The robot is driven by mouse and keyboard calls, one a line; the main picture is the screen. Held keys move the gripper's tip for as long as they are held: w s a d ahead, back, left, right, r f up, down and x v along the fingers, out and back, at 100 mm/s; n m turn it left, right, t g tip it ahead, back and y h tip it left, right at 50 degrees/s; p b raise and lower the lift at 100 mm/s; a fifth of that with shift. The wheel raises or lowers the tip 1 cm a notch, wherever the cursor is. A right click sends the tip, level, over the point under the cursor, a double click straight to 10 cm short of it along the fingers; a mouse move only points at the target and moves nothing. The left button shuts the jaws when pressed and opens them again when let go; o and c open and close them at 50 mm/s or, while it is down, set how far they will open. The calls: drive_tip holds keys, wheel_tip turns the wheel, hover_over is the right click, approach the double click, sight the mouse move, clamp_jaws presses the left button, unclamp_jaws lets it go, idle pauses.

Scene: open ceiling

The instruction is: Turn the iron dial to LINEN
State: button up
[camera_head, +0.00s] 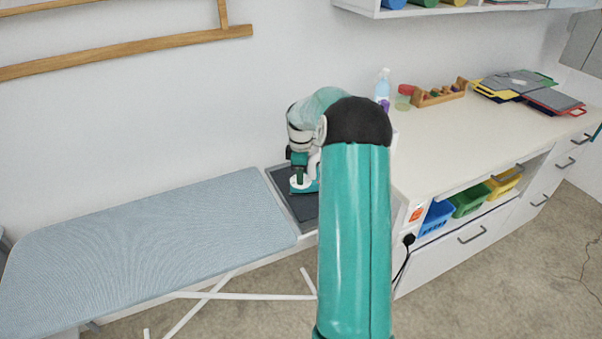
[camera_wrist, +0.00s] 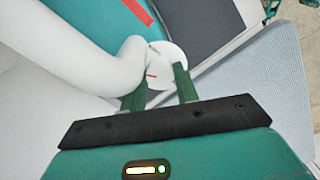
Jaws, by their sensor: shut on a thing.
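The iron (camera_head: 307,187) is teal and white and stands on the dark rest (camera_head: 298,207) at the right end of the ironing board. In the wrist view its white handle (camera_wrist: 75,55) curves across the left, with its teal body (camera_wrist: 100,18) behind. The iron dial (camera_wrist: 172,59) is a round white disc with a short red line and small dark lettering too small to read. My gripper (camera_wrist: 158,80) has its two dark green fingers on either side of the dial, shut on it. In the head view my arm hides part of the iron.
The blue ironing board (camera_head: 150,240) extends left. A white counter (camera_head: 450,135) on the right holds a spray bottle (camera_head: 382,88), a wooden rack (camera_head: 440,94) and coloured folders (camera_head: 525,92). A black plug and cord (camera_head: 408,241) hang at the counter's near end.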

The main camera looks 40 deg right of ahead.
drive_tip(key=shift+m, duration=0.6)
drive_tip(key=o, duration=1)
wheel_tip(320, 180, up, 14)
drive_tip(key=shift+a+f, duration=0.1)
drive_tip(key=shift+a, duration=0.05)
drive_tip(key=shift+s, duration=0.1)
